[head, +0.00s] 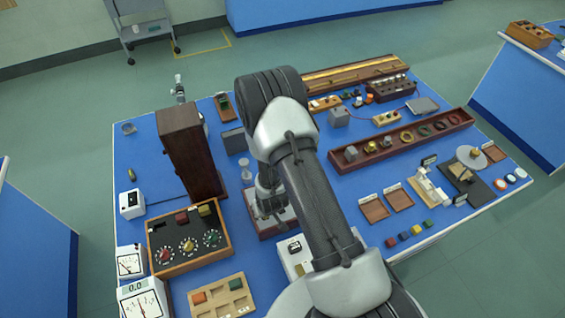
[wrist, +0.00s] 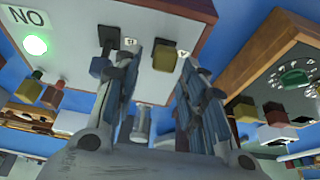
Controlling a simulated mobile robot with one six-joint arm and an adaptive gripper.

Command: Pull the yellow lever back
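The yellow lever (wrist: 164,57) shows in the wrist view as a blocky yellow knob on a pale panel (wrist: 185,25) with a brown edge. My gripper (wrist: 161,66) is open, and the knob appears between its two fingertips. I cannot tell whether either finger touches it. In the head view my gripper (head: 268,204) is low over a brown-sided box (head: 278,228); my arm hides the levers.
A wooden box with dials (head: 160,267) stands left of my gripper, and a tall dark wooden case (head: 185,150) rises behind it. A white box (head: 293,262) is just in front, partly behind my arm. A long tray of rings (head: 355,163) lies to the right.

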